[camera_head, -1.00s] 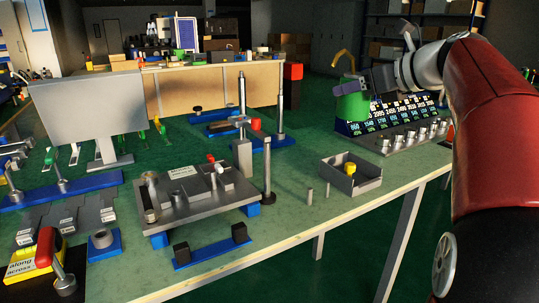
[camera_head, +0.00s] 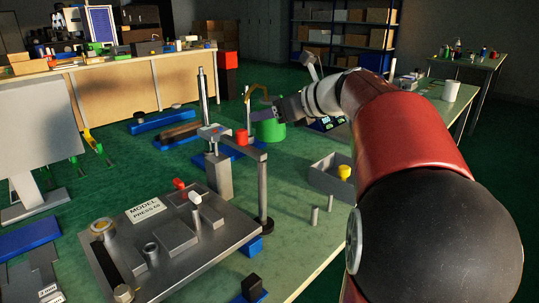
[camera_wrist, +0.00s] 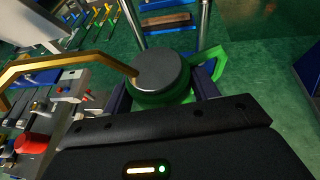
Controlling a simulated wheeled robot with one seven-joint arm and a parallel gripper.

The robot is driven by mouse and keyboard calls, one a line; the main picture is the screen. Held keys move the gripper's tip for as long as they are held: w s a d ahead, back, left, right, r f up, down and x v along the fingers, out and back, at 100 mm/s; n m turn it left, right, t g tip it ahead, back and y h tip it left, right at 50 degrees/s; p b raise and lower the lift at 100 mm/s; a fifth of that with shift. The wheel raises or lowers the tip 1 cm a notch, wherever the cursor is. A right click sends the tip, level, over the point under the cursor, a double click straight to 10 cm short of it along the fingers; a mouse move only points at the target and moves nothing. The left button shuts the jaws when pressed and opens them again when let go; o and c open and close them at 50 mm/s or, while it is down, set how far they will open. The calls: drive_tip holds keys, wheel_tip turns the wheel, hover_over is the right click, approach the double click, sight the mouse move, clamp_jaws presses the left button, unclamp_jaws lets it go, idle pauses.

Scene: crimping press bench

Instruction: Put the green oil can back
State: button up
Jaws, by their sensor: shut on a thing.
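The green oil can (camera_head: 269,130) has a brass curved spout and is held upright by my gripper (camera_head: 280,112), over the far part of the bench in the head view. In the wrist view the oil can (camera_wrist: 163,80) shows its dark round lid, the brass spout to the left and a green handle to the right. My gripper (camera_wrist: 165,100) is shut around the can's body, one finger on each side. The can's underside is hidden, so I cannot tell whether it touches anything.
The press plate (camera_head: 175,240) with its post and arm stands at the near left. A grey open box (camera_head: 330,180) with a yellow piece lies right of centre, by two small pins. A grey monitor (camera_head: 37,125) stands at left. A white cylinder (camera_head: 451,90) stands on the bench at right.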

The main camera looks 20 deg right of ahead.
wheel_tip(320, 180, down, 11)
drive_tip(key=shift+r+b, duration=0.15)
drive_tip(key=shift+b, duration=0.6)
drive_tip(key=o, duration=1.1)
